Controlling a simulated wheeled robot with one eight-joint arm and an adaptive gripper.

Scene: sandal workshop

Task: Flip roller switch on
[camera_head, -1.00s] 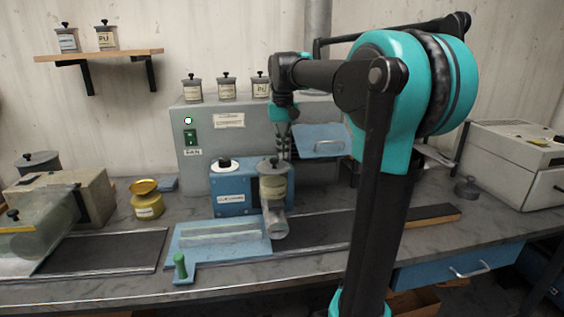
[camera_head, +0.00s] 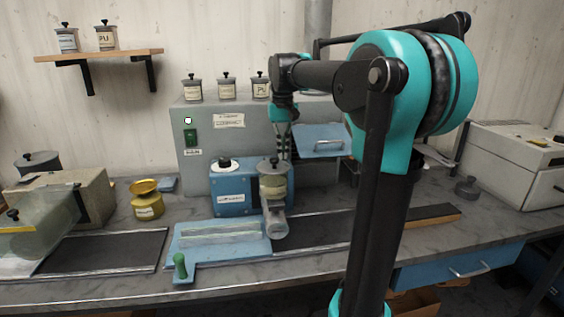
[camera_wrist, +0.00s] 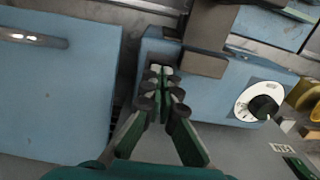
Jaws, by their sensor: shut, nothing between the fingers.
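A blue machine (camera_head: 228,192) stands on the bench with a white dial and black knob (camera_head: 224,164) on top. The dial also shows in the wrist view (camera_wrist: 258,103). I cannot make out which control is the roller's switch. In the wrist view my fingertips (camera_wrist: 160,72) are over the blue machine, left of the dial; contact cannot be told.
A blue tray with a green handle (camera_head: 180,266) lies in front. A yellow pot (camera_head: 147,205) stands at left.

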